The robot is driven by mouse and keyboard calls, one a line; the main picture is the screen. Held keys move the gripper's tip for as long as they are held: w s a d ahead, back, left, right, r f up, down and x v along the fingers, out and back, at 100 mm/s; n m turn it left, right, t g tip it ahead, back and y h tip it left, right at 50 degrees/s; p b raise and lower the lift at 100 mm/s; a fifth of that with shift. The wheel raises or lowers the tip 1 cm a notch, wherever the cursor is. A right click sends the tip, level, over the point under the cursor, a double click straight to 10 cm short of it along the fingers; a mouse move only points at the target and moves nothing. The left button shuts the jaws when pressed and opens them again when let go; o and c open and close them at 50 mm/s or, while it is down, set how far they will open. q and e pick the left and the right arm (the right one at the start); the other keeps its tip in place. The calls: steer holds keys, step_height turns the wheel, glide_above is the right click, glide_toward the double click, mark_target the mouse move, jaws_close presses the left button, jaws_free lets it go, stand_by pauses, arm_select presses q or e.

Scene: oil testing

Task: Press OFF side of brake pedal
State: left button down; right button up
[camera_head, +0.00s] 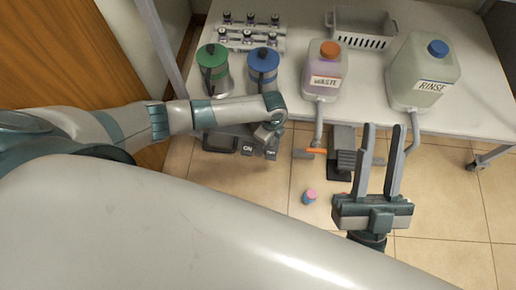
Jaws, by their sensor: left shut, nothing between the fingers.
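The brake pedal (247,150) is low near the floor below the table's front edge. It has dark plates marked ON and OFF, with the OFF side (271,154) on the right. My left gripper (266,134) is shut and empty, pointing down right above the OFF side in the picture. Whether it touches the plate cannot be told. My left wrist hides part of the area behind the pedal. My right gripper (385,155) is open and empty, its two fingers upright in front of the table at the right.
The table (375,65) bears a green-lidded can (213,70), a blue-lidded can (263,68), a WASTE jug (326,70), a RINSE jug (423,72), a white basket (362,28) and a vial rack (249,38). A small pink-and-blue piece (310,196) is on the tiled floor.

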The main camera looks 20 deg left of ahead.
steer(key=shift+w+a+f+g+h+p, duration=0.15)
steer(key=shift+a+f+g+p, duration=0.15)
steer(key=shift+f+g, duration=0.35)
steer(key=shift+a+f+g+h+p, duration=0.1)
steer(key=shift+a+f+g+p, duration=0.2)
steer(key=shift+f, duration=0.6)
steer(key=shift+w+a+f+g+h+p, duration=0.15)
steer(key=shift+a+f+g+p, duration=0.1)
steer(key=shift+f+g, duration=0.45)
steer(key=shift+f, duration=0.1)
